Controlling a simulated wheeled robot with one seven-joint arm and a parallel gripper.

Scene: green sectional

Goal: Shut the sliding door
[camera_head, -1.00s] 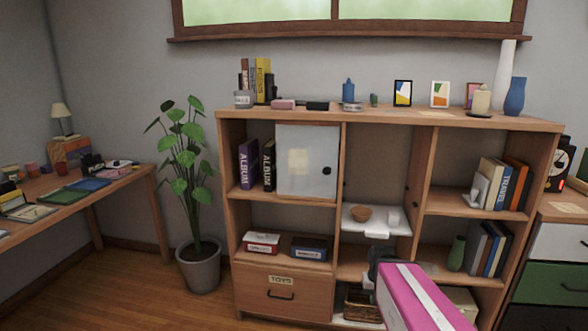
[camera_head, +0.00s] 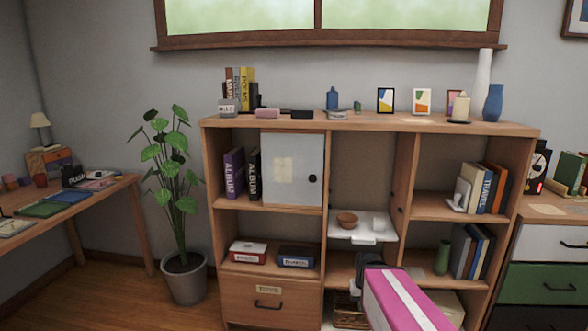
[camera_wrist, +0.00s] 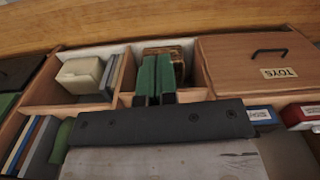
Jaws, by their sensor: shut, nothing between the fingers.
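The sliding door is a pale grey panel (camera_head: 291,172) with a round black knob (camera_head: 312,179) near its right edge. In the head view it stands in the upper left of the shelf unit (camera_head: 375,123), with two albums showing to its left and the bay to its right uncovered. My gripper (camera_head: 368,262) shows as a dark shape in front of the lower middle of the unit, below and right of the door and apart from it. In the wrist view its green fingers (camera_wrist: 155,78) are together and empty, in front of the lower bays. The door is not seen there.
A vase, candle and frames stand on the unit's top. A potted plant (camera_head: 183,277) stands left, a green-drawered cabinet (camera_head: 545,285) right.

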